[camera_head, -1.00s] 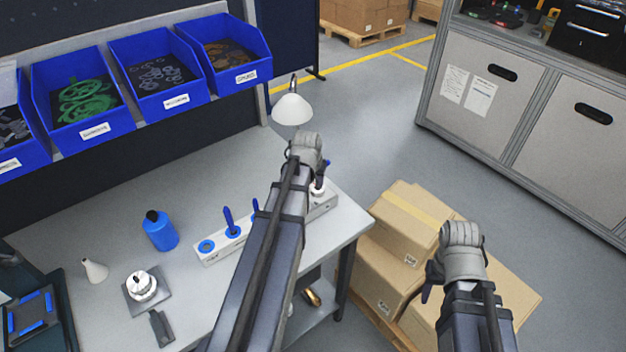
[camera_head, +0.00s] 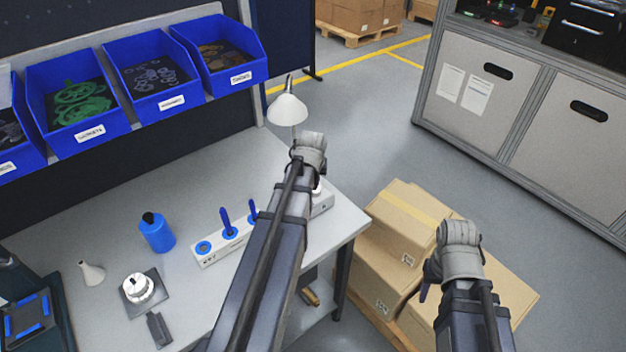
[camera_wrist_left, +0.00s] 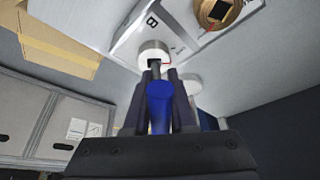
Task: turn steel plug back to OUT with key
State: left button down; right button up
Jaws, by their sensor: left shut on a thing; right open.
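My left gripper (camera_wrist_left: 160,82) is shut on a blue-handled key (camera_wrist_left: 159,105). In the left wrist view, the key's dark tip is at the square hole of a pale steel plug (camera_wrist_left: 153,49); I cannot tell how deep it sits. In the head view, the white block (camera_head: 322,205) is at the bench's right end, mostly behind my left arm. My right gripper (camera_head: 429,288) is open and empty, in front of the cartons.
A white key rack (camera_head: 212,257) holds blue keys (camera_head: 226,220) left of my arm. A blue bottle (camera_head: 157,233), white cone (camera_head: 92,273) and metal part on a grey plate (camera_head: 139,288) stand further left. A lamp (camera_head: 288,108) is behind. Cartons (camera_head: 400,215) are at right.

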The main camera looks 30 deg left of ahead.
pick_arm(q)
jog(key=shift+s+a+n, duration=0.35)
jog(key=shift+a+n, duration=0.05)
jog(key=shift+n+g+y, duration=0.4)
jog(key=shift+n+y, duration=0.1)
jog(key=shift+n, duration=0.3)
jog(key=c, duration=1.1)
grip_release()
jog(key=o, duration=0.3)
jog(key=shift+s+a, duration=0.1)
jog(key=shift+a, duration=0.15)
jog(key=shift+o, duration=1)
jog(key=shift+d, duration=0.1)
